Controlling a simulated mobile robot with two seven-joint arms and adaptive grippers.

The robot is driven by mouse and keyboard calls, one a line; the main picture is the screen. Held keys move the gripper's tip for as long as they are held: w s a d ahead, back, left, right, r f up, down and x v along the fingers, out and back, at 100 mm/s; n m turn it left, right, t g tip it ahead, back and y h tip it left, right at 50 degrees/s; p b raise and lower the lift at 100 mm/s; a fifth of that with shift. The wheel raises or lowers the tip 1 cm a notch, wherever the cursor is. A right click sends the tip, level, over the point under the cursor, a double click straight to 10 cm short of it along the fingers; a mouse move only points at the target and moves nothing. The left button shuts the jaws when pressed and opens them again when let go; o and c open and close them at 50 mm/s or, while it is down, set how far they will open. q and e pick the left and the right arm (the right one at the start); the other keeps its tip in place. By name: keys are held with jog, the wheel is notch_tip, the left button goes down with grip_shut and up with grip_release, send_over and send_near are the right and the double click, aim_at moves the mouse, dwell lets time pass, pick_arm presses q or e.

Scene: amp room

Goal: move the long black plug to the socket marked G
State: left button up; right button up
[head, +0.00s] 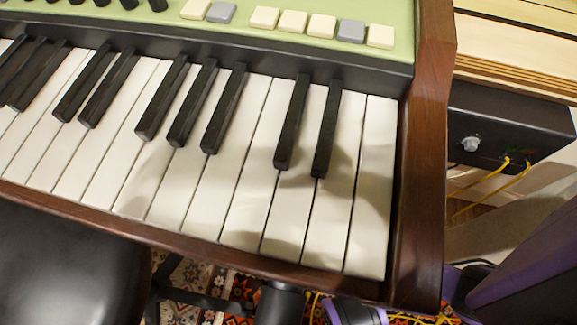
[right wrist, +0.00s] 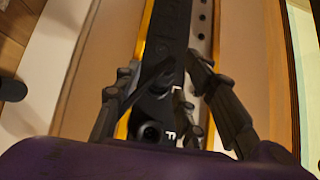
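A black box (head: 505,125) with a grey knob (head: 470,144) is mounted under the wooden edge, right of the keyboard. Two yellow cables (head: 490,180) end at its front. In the right wrist view its dark panel (right wrist: 171,20) shows a letter F and a round black fitting (right wrist: 150,131) beside it. No G is readable. My right gripper (right wrist: 160,72) is in front of the panel, with its fingers apart on either side. A dark slanted piece (right wrist: 156,76) lies between them; I cannot tell whether it is the long black plug. My left gripper is not visible.
The keyboard (head: 255,150), with its wooden end cheek (head: 422,150), fills most of the head view. A black seat (head: 70,265) is at bottom left. A patterned rug (head: 205,285) shows below.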

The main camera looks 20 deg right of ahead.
jog(key=shift+w, duration=0.25)
grip_shut()
dwell(0.3)
